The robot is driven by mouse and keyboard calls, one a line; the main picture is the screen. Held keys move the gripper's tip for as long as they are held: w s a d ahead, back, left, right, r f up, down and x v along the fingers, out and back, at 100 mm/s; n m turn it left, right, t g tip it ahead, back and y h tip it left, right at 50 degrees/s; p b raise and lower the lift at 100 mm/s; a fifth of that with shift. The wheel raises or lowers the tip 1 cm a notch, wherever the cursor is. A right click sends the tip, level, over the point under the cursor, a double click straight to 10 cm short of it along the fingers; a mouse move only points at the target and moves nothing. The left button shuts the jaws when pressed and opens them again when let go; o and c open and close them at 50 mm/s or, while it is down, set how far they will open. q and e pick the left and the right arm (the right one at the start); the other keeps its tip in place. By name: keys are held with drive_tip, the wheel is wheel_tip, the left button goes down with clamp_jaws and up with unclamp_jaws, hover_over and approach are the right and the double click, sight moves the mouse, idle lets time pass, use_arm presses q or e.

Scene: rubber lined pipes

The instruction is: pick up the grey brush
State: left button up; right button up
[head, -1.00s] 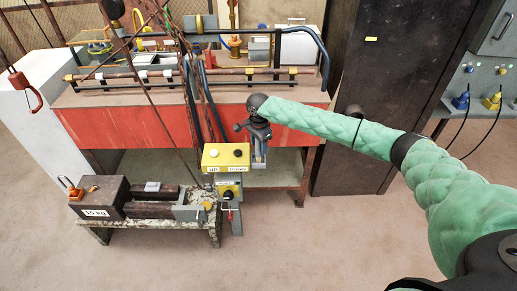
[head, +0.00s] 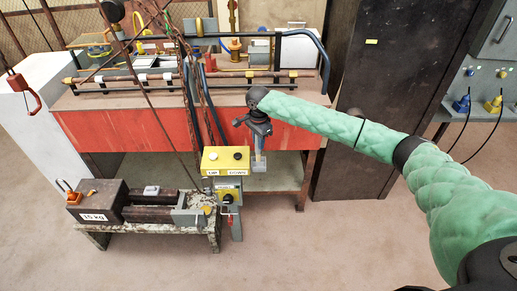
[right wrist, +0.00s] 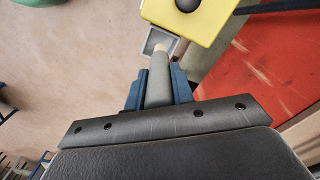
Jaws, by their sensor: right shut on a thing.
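The grey brush (right wrist: 160,82) shows in the right wrist view as a grey handle with a cream end pointing away from me. My right gripper (right wrist: 160,88) is shut on it, with one blue finger on each side. In the head view my right gripper (head: 259,145) hangs in front of the red bench, just right of the yellow button box. My left gripper is not in view.
The yellow button box (head: 225,160) is close on the left of my gripper. The red bench (head: 120,125) carries pipes and tools behind it. A low stand (head: 205,228) with a 15 kg weight (head: 97,198) is at the left. Open floor lies in front.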

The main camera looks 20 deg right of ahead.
use_arm(q)
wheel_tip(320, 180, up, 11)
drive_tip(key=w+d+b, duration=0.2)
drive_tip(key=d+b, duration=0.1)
drive_tip(key=b, duration=0.1)
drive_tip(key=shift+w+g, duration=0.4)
use_arm(e)
drive_tip(key=d+r, duration=0.7)
drive_tip(key=d, duration=0.4)
drive_tip(key=shift+s+d+r, duration=0.2)
drive_tip(key=shift+d+r, duration=0.15)
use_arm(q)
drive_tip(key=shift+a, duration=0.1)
use_arm(e)
drive_tip(key=shift+f, duration=0.1)
idle(0.3)
